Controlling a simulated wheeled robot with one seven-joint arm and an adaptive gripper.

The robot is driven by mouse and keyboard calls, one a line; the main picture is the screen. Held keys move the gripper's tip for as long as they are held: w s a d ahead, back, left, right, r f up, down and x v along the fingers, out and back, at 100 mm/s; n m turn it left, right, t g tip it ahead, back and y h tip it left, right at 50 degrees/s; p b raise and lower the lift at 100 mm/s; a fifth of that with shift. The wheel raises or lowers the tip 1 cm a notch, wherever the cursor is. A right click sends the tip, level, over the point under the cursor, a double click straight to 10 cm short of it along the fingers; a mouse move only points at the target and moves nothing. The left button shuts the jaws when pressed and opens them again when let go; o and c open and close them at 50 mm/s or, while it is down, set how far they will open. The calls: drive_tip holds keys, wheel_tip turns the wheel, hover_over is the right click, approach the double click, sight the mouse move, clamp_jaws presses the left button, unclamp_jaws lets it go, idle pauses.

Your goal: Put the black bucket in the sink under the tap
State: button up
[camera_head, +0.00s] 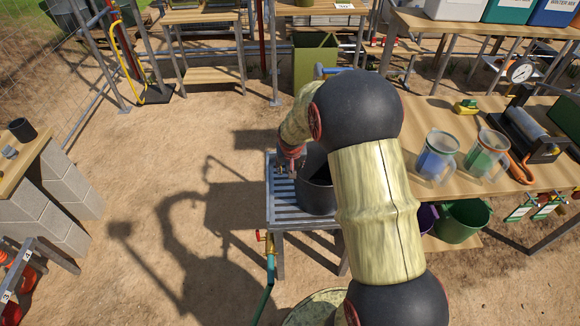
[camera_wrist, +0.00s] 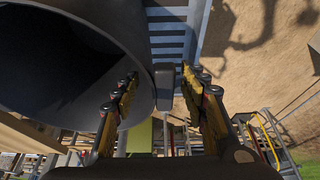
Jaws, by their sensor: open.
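The black bucket (camera_head: 318,188) stands upright on a slatted metal stand (camera_head: 283,207) in the head view, partly hidden by my arm. In the wrist view its dark open mouth (camera_wrist: 60,60) fills the upper left. A small dark block (camera_wrist: 165,85) shows by its rim, between my fingers. My gripper (camera_head: 287,165) is at the bucket's left side in the head view. In the wrist view my gripper (camera_wrist: 163,105) is open, with its fingers on either side of the rim area; contact is unclear. I cannot make out a sink with a tap above it.
A small valve (camera_head: 264,237) with a green hose is at the stand's front left. A wooden table (camera_head: 420,105) at right holds two clear jugs (camera_head: 437,157) (camera_head: 487,155). A green bucket (camera_head: 462,220) is below it. Block piers (camera_head: 55,190) stand at left, with open dirt between.

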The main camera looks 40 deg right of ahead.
drive_tip(key=shift+r+p, duration=0.3)
drive_tip(key=shift+r, duration=0.25)
drive_tip(key=s+a+r+n+p, duration=0.1)
drive_tip(key=s+a+r, duration=0.25)
drive_tip(key=r, duration=0.55)
drive_tip(key=s+a+r+p, duration=0.2)
drive_tip(key=s+a+r, duration=0.15)
drive_tip(key=r, duration=0.45)
drive_tip(key=s+a+r+n+t+y, duration=0.1)
drive_tip(key=s+a+r+n, duration=0.1)
drive_tip(key=s+a+r, duration=0.4)
drive_tip(key=s+a+r+n+y, duration=0.1)
drive_tip(key=s+a+r+n, duration=0.2)
drive_tip(key=s+a+r, duration=0.3)
drive_tip(key=s+a, duration=0.4)
drive_tip(key=s, duration=0.4)
drive_tip(key=shift+s+t, duration=0.25)
drive_tip(key=shift+t, duration=0.15)
drive_tip(key=shift+r, duration=0.1)
drive_tip(key=shift+c, duration=0.3)
